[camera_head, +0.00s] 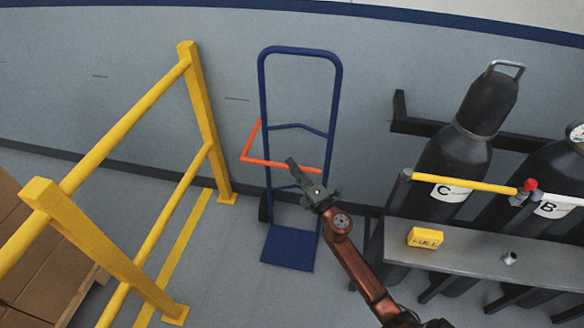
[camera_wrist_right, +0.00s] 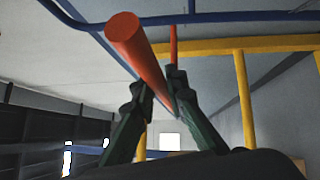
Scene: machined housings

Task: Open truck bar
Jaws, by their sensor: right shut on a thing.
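The blue hand truck (camera_head: 338,100) stands upright near the wall, its blue foot plate (camera_head: 288,248) on the floor. Its orange bar (camera_head: 258,161) crosses the frame and, at the left, bends back toward the wall. My right gripper (camera_head: 299,171) is at the right part of this bar. In the right wrist view the two dark fingers (camera_wrist_right: 155,88) are on either side of the orange bar (camera_wrist_right: 142,50), shut on it near its round free end. The fingers hide a short stretch of the bar. My left gripper is not in view.
A yellow guard rail (camera_head: 200,120) stands to the left, with cardboard boxes (camera_head: 40,255) behind it. At right, gas cylinders (camera_head: 450,155) stand behind a yellow bar (camera_head: 470,183) and a grey bench (camera_head: 470,250) with a yellow block (camera_head: 425,238). The floor around the foot plate is clear.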

